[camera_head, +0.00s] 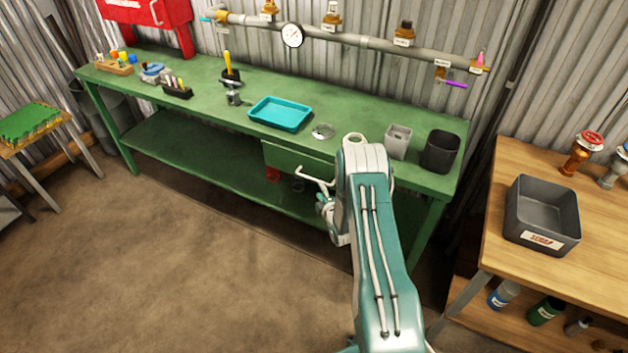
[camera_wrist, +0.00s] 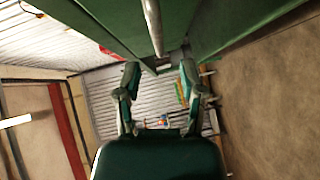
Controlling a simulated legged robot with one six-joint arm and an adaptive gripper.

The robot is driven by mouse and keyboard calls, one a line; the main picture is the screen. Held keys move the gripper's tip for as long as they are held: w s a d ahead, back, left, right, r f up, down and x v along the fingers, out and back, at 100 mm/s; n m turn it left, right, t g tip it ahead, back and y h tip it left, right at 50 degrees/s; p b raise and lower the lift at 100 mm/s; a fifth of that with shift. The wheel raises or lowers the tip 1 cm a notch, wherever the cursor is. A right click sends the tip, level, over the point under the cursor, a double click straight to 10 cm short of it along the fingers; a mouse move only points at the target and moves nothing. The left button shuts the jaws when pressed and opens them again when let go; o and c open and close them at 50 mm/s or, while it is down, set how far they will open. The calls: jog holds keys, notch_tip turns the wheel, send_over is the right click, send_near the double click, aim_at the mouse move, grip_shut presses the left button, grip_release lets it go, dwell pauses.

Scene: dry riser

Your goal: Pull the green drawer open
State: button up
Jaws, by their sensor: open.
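The green drawer (camera_head: 288,156) sits under the green workbench's top, right of its middle, and looks shut. Its pale bar handle (camera_head: 314,176) stands out from the front. The drawer's right part is hidden behind my arm. In the wrist view the handle (camera_wrist: 153,26) runs down from the top edge toward the gap between my fingers. My gripper (camera_wrist: 160,70) is open and empty, with one finger on each side of the handle's line. I cannot tell whether the handle lies between the fingertips or just beyond. In the head view my fingers are mostly hidden by my arm.
The workbench (camera_head: 215,92) carries a teal tray (camera_head: 280,113), a grey bin (camera_head: 398,141) and a black bin (camera_head: 440,151). A wooden table (camera_head: 495,225) with a dark box (camera_head: 542,214) stands at right. The floor (camera_head: 190,250) before the bench is clear.

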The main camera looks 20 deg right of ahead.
aim_at(314, 180)
jog(key=shift+w+d+f, duration=0.1)
jog(key=shift+w+f, duration=0.05)
jog(key=shift+w, duration=0.95)
jog(key=shift+w+d+f, duration=0.1)
jog(key=shift+w+f, duration=0.05)
jog(key=shift+w, duration=1)
jog(key=shift+w+d+f, duration=0.1)
jog(key=shift+w+f, duration=0.05)
jog(key=shift+w, duration=0.95)
jog(key=shift+c, duration=0.3)
grip_shut()
